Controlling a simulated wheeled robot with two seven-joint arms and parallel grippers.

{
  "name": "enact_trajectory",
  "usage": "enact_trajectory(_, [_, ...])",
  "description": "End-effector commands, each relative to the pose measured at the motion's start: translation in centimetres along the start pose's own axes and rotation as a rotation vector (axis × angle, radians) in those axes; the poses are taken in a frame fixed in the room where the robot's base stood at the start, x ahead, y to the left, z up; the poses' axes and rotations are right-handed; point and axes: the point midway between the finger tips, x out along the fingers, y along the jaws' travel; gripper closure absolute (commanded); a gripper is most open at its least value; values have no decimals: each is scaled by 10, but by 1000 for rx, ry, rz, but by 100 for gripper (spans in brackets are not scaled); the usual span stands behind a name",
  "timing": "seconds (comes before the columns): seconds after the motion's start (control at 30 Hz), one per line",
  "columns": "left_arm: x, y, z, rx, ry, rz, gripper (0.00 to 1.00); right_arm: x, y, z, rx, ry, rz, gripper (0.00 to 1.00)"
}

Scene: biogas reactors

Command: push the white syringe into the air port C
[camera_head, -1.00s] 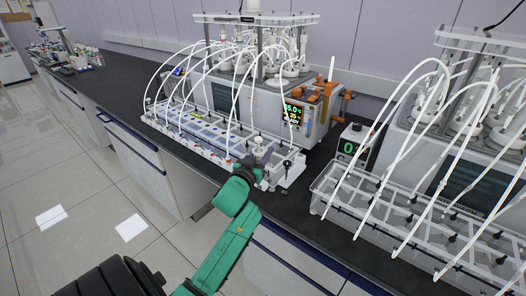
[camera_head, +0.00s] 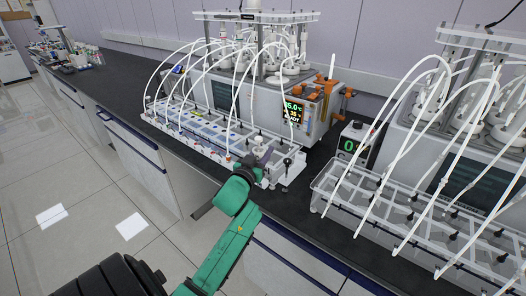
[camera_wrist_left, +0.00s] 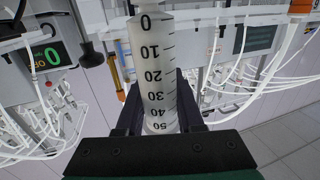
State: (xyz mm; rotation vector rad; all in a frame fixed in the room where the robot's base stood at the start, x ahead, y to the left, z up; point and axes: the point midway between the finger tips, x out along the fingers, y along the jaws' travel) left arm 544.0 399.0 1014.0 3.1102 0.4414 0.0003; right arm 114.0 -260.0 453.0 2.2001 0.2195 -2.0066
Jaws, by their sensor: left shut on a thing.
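The white syringe (camera_wrist_left: 153,60) stands large in the left wrist view, a translucent barrel with a black scale from 0 to 50, its numbers upside down towards the bottom. My left gripper (camera_wrist_left: 159,98) is shut on its barrel, one dark finger on each side. In the head view my left gripper (camera_head: 262,158) is at the front right end of the near rack (camera_head: 210,152), and the syringe is hard to make out there. I cannot tell which fitting is air port C; no such label is readable. My right gripper is not in view.
The near reactor unit (camera_head: 300,112) has a lit display and orange fittings. White tubes arch from it to the rack. A small box with a green 0 (camera_head: 351,146) and a second clear rack (camera_head: 400,215) stand to the right. The dark bench (camera_head: 110,88) is open at left.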

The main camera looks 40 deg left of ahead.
Motion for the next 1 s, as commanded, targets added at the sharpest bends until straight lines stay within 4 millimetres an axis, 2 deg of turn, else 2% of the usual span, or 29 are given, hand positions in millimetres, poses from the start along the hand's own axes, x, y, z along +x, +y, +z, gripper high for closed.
enact_trajectory(0.93, [0, 0, 8, 0, -2, 0, 100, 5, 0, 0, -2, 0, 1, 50])
enact_trajectory(0.97, [0, 0, 8, 0, -2, 0, 60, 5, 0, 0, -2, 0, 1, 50])
enact_trajectory(1.0, [0, 0, 8, 0, -2, 0, 45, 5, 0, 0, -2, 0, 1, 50])
